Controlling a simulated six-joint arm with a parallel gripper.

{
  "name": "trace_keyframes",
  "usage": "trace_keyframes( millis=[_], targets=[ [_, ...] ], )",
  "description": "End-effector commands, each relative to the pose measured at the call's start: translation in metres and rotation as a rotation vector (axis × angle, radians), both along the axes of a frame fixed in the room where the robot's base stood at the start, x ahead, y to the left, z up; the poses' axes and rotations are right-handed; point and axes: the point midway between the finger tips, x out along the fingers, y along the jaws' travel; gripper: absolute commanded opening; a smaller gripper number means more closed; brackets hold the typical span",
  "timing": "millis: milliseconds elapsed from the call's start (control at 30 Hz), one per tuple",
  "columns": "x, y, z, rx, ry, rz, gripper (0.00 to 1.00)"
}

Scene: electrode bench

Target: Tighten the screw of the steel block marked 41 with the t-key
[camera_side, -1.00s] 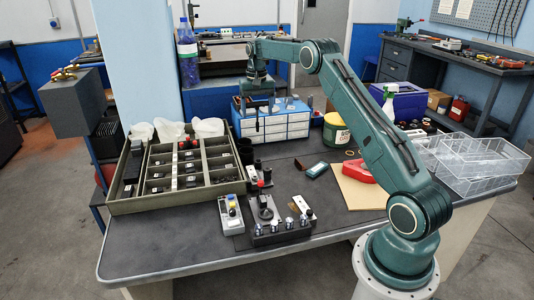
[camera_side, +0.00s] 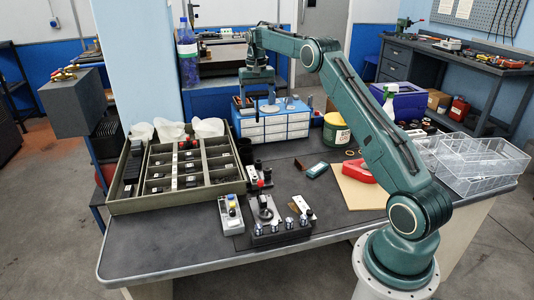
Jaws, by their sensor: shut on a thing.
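My gripper (camera_side: 257,98) is above the top of the white-and-blue drawer cabinet at the back of the bench. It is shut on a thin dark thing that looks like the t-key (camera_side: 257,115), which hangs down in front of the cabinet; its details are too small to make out. Several small steel pieces sit on a dark holder (camera_side: 282,236) at the bench's front edge, far below and nearer the camera than my gripper. No number 41 can be read, so I cannot tell which block bears it.
The drawer cabinet (camera_side: 274,127) stands under my gripper. A large sorting tray (camera_side: 130,207) fills the left of the bench. A grey box with coloured buttons (camera_side: 231,216) lies left of the holder. A green tub (camera_side: 336,131) and clear bins (camera_side: 475,165) stand right. The front left bench is bare.

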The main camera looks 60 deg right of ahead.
Motion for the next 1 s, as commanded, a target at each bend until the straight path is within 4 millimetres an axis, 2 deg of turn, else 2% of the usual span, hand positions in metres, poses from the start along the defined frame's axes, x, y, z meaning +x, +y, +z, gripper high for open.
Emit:
trace_keyframes(
  millis=[367,1000],
  targets=[
    [0.0,0.005,-0.005,0.0,0.0,0.14,0.5],
    [-0.005,0.03,-0.028,0.0,0.0,0.836,0.5]
  ],
)
